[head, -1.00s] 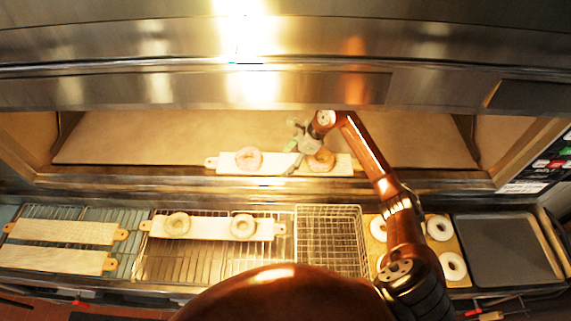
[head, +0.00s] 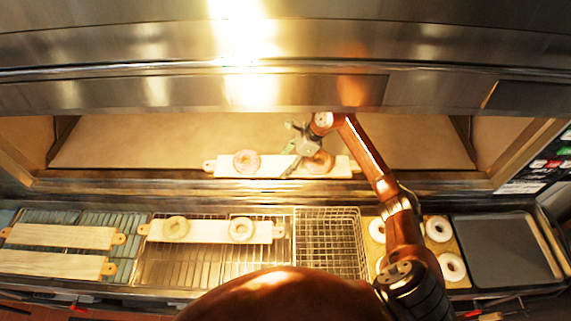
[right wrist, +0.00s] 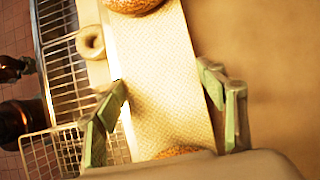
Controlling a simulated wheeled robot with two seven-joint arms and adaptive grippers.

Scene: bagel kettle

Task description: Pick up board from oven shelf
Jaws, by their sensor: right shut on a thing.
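A long pale board (head: 272,169) with a rounded tan handle at its left end lies at the front edge of the oven shelf (head: 180,140). Two browned bagels sit on it, a left one (head: 246,161) and a right one (head: 319,163) partly behind my arm. My right gripper (head: 297,150) reaches over the board between the bagels. In the right wrist view its green-padded fingers (right wrist: 165,98) are at the two long edges of the board (right wrist: 162,62), shut on it. One bagel (right wrist: 133,4) shows at the top edge there. My left gripper is not in view.
Below the oven opening, a wire rack holds a board (head: 210,231) with two bagels. Two empty boards (head: 60,236) lie at the left. A wire basket (head: 330,240), several pale bagels (head: 438,229) and a dark tray (head: 505,250) stand to the right. The oven's steel front (head: 200,90) overhangs the opening.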

